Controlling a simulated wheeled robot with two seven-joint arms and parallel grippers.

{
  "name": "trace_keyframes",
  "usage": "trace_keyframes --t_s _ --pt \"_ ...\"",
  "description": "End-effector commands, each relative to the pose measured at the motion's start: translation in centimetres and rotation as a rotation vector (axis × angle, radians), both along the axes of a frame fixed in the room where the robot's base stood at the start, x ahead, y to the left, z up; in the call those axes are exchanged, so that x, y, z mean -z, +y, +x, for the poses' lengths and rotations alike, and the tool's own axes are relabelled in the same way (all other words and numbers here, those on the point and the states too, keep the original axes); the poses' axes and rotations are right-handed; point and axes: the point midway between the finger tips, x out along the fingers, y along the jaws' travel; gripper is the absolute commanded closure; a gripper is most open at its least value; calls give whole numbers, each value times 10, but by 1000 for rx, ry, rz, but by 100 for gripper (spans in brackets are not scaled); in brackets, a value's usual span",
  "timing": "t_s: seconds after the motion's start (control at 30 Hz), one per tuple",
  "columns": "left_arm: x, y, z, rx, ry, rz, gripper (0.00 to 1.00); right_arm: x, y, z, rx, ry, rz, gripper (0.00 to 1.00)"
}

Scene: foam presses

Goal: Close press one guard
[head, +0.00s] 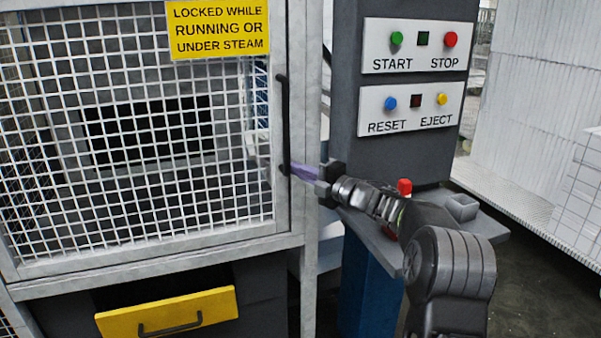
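The press guard (150,245) is a grey-framed wire mesh door at the left, with a yellow sign (218,28) reading "LOCKED WHILE RUNNING OR UNDER STEAM". It looks flush with the frame post on its right, though I cannot tell whether it is fully closed. A black vertical handle (283,125) is on its right edge. My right gripper (300,172) comes in from the right, with its purple-tinted fingers at the lower end of the handle. The fingers are small and partly hidden, so their grip on the handle is unclear. My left gripper is not in view.
A dark control column (400,155) stands right of the guard, with START, STOP, RESET and EJECT buttons. A grey shelf (480,238) with a red knob (404,186) is under my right arm. A yellow drawer (168,312) is below the guard. White stacked blocks (545,90) stand at the right.

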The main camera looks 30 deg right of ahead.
Motion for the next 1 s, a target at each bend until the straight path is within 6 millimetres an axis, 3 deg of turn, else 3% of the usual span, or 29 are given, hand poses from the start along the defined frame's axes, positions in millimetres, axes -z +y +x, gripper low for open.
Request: trace_keyframes --t_s 0.03,0.5,1.0 --pt "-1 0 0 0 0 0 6 -10 7 1 -14 -10 0 100" --pt "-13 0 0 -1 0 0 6 -91 2 0 -5 -12 0 100" --pt "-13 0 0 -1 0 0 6 -97 -2 0 2 -5 1 100"
